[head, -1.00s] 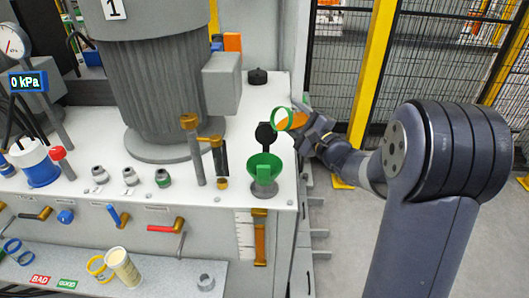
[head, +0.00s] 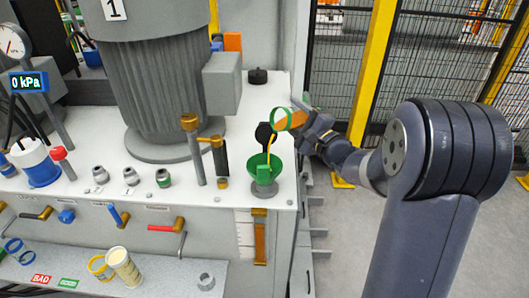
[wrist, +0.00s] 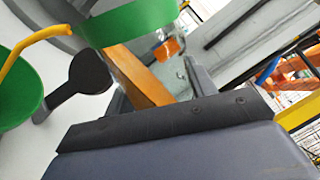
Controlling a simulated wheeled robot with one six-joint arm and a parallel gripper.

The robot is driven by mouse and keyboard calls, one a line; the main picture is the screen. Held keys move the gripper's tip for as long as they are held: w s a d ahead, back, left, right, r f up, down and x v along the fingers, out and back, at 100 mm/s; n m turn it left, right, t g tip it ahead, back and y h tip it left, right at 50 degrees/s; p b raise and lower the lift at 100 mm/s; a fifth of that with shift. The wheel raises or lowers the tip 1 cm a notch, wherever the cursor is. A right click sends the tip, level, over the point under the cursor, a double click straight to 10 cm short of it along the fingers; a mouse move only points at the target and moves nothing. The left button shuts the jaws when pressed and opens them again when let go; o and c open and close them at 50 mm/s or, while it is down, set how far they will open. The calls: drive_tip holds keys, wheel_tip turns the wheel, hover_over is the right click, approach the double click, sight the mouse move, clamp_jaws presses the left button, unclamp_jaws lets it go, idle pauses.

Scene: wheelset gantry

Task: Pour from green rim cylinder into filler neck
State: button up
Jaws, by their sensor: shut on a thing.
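The green rim cylinder (head: 281,118) is tilted in my gripper (head: 312,128), its open end toward the left. An amber stream runs from its rim down into the green funnel-shaped filler neck (head: 264,165) on the machine top. In the wrist view the cylinder's green rim (wrist: 135,20) and amber body show between the jaws, and the stream falls toward the green funnel (wrist: 20,90) at the left. My gripper is shut on the cylinder, above and to the right of the funnel.
A black round cap (head: 264,133) stands open behind the funnel. Brass-topped posts (head: 192,145) and a large grey motor (head: 160,90) are to its left. A cream cup (head: 124,266) stands on the lower shelf. Yellow-framed fencing is at the right.

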drive_tip(key=shift+f+b, duration=0.35)
drive_tip(key=shift+b, duration=0.05)
drive_tip(key=m+h, duration=0.1)
drive_tip(key=m, duration=0.3)
drive_tip(key=shift+r+m, duration=0.1)
drive_tip(key=shift+m, duration=0.2)
drive_tip(key=shift+p, duration=0.35)
